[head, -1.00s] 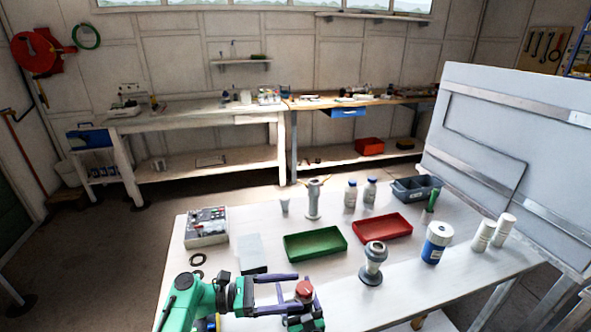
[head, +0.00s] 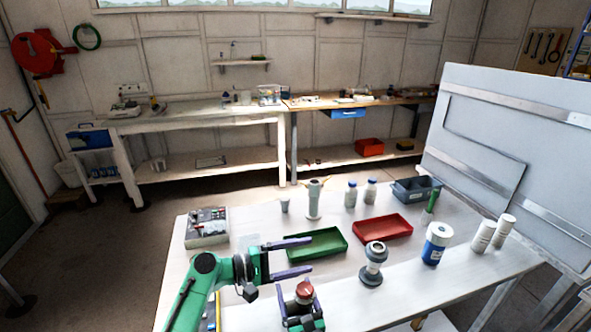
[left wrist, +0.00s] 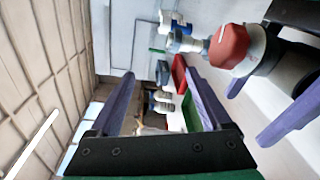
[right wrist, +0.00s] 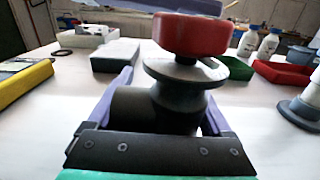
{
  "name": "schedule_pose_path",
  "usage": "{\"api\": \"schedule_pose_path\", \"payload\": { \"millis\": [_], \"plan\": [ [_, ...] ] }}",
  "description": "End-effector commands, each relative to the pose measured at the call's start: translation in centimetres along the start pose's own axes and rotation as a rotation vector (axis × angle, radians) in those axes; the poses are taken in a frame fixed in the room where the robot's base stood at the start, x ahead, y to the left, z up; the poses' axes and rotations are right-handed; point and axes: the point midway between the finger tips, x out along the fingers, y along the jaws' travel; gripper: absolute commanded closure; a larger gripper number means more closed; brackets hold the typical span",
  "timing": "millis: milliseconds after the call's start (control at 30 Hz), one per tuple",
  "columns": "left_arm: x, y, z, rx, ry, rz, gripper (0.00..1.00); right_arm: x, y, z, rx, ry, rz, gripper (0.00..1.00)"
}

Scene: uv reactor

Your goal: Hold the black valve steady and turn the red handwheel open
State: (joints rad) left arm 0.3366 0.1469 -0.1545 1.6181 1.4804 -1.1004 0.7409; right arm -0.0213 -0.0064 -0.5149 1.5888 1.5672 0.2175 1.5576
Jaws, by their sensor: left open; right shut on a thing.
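The black valve (right wrist: 165,112) is in my right gripper (right wrist: 165,90), whose purple fingers are shut on its dark body. The red handwheel (right wrist: 190,35) sits on top of the valve, above a grey flange. In the head view the handwheel (head: 304,289) shows near the bottom edge, just above my right gripper (head: 303,317). My left gripper (head: 311,254) is open and empty, higher in the picture than the handwheel and apart from it. In the left wrist view the handwheel (left wrist: 228,46) lies to the right, outside the two left fingers. How far the handwheel is turned cannot be told.
On the white table (head: 337,284) stand a green tray (head: 316,243), a red tray (head: 383,228), a grey flanged fitting (head: 373,264) and a blue-labelled jar (head: 436,242). A control box (head: 207,227) is at the left. A large grey panel (head: 500,150) stands at the right.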

Motion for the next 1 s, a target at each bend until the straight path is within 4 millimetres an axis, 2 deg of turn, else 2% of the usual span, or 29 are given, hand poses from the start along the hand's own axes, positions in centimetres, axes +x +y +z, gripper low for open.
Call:
{"api": "schedule_pose_path", "payload": {
  "millis": [100, 267, 400, 500, 600, 733, 867, 1000],
  "plan": [
    [-0.1, -0.1, -2.9, 0.204, 0.134, -0.061, 0.19, 0.0, 0.0, -0.1, 0.000, 0.001, 0.000, 0.91],
    [-1.0, 0.5, -6.7, 0.501, 0.304, -0.157, 0.19, 0.0, 0.0, -0.1, 0.000, 0.001, 0.000, 0.91],
    [-2.1, 2.3, -9.5, 0.801, 0.443, -0.247, 0.19, 0.0, 0.0, -0.1, 0.001, 0.001, 0.001, 0.91],
    [-2.9, 4.2, -10.9, 1.027, 0.530, -0.312, 0.19, 0.0, 0.0, -0.1, 0.001, 0.001, 0.001, 0.91],
    [-3.6, 6.5, -11.7, 1.260, 0.608, -0.375, 0.19, 0.0, 0.0, -0.1, 0.001, 0.001, 0.001, 0.91],
    [-4.1, 9.6, -11.8, 1.554, 0.688, -0.449, 0.19, 0.0, 0.1, -0.1, 0.001, 0.001, 0.001, 0.91],
    [-4.2, 12.8, -10.9, 1.850, 0.755, -0.516, 0.19, 0.0, 0.1, -0.1, 0.001, 0.001, 0.001, 0.91],
    [-3.8, 15.8, -9.2, 2.145, 0.808, -0.573, 0.19, 0.0, 0.1, -0.1, 0.001, 0.001, 0.001, 0.91]
  ]
}}
